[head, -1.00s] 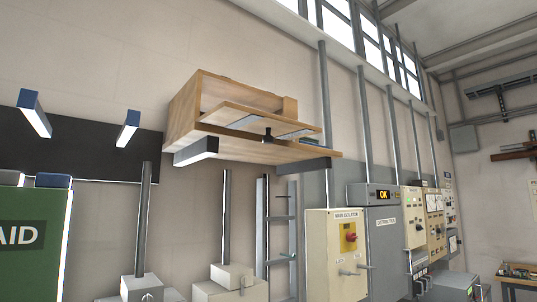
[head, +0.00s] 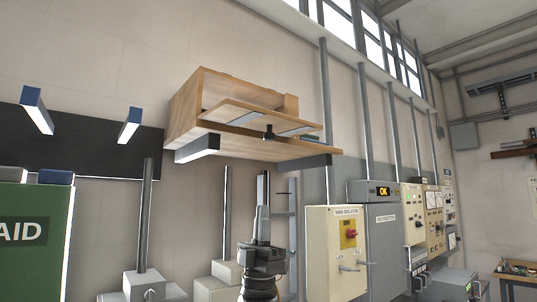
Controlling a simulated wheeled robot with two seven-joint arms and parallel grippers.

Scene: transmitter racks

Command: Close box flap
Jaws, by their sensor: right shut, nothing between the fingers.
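The wooden box (head: 185,108) sits high on the wall on dark brackets. Its flap (head: 225,110) slopes outward and down from the front, with a gap beneath it. The flap has pale grey panels and a small black piece (head: 268,132) at its front edge. My right gripper (head: 263,212) points upward below the box, dark and shut, with nothing in it. In the picture it is well apart from the flap. My left gripper is not in view.
Dark brackets (head: 197,148) stick out under the box. A cream isolator cabinet (head: 335,250) and grey distribution cabinet (head: 383,240) stand to the right. A green aid box (head: 30,240) is at the left. Grey vertical pipes (head: 145,215) run up the wall.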

